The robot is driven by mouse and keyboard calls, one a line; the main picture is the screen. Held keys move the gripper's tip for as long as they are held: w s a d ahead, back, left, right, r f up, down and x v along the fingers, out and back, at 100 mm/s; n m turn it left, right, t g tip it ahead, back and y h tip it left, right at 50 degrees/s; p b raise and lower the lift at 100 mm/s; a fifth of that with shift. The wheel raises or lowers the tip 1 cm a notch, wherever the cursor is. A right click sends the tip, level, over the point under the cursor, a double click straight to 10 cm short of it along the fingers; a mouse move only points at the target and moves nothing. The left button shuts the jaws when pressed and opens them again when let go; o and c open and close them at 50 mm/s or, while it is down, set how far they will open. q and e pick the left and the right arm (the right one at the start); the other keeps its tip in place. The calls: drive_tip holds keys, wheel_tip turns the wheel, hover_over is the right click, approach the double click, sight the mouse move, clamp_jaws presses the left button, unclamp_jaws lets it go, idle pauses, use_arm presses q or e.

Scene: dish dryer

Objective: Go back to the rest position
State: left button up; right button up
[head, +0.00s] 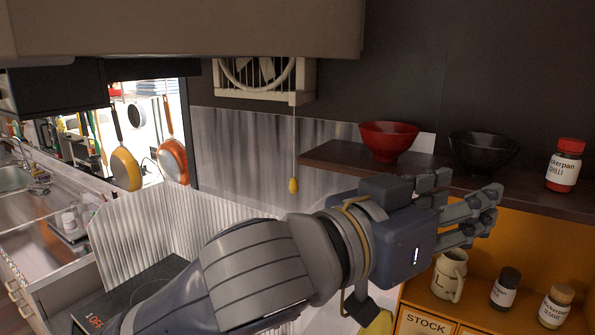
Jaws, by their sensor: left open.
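My left gripper (462,207) reaches across the picture from the lower left, its fingers pointing right. Its jaws are apart and nothing shows between them. It is in front of the dark wall shelf (333,158), below a red bowl (389,140) and a black bowl (483,151) that stand upright on that shelf. The fingers overlap the shelf's front edge in the picture; I cannot tell if they touch it. My right gripper is not in view.
A chilli jar (565,167) stands at the shelf's right end. Below are a cream mug (450,276), two jars (505,288) and a drawer marked STOCK (426,326). A stove top (130,290) and sink (40,240) are at left. A yellow pull cord knob (293,185) hangs behind my arm.

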use_arm(q)
drive_tip(key=w+a+f+n+t+y, duration=0.1)
drive_tip(key=w+a+f+n+y, duration=0.3)
drive_tip(key=f, duration=0.6)
drive_tip(key=w+a+f+n+t+y, duration=0.1)
drive_tip(key=w+a+f+n, duration=0.1)
drive_tip(key=w+a+f, duration=0.45)
drive_tip(key=s+a+f+n+g+y, duration=0.1)
drive_tip(key=s+a+f+y, duration=0.1)
drive_tip(key=a+f, duration=0.5)
drive_tip(key=s+a+f+n+y, duration=0.2)
drive_tip(key=s+a+f+y, duration=0.1)
drive_tip(key=f, duration=0.9)
drive_tip(key=s+a+f+g+y, duration=0.5)
drive_tip(key=s+a+f+g, duration=0.1)
drive_tip(key=s+a+f, duration=1.25)
drive_tip(key=s+d+f+g+b, duration=0.1)
drive_tip(key=s+f, duration=0.1)
drive_tip(key=f, duration=1.2)
drive_tip(key=s+d+f+g+b, duration=0.1)
drive_tip(key=f, duration=1.3)
drive_tip(key=s+a+f+g, duration=0.1)
drive_tip(key=s+a+f, duration=0.2)
drive_tip(key=s+f, duration=1.4)
drive_tip(key=shift+f+y+b, duration=0.3)
drive_tip(key=shift+f+b, duration=0.05)
drive_tip(key=shift+b, duration=0.05)
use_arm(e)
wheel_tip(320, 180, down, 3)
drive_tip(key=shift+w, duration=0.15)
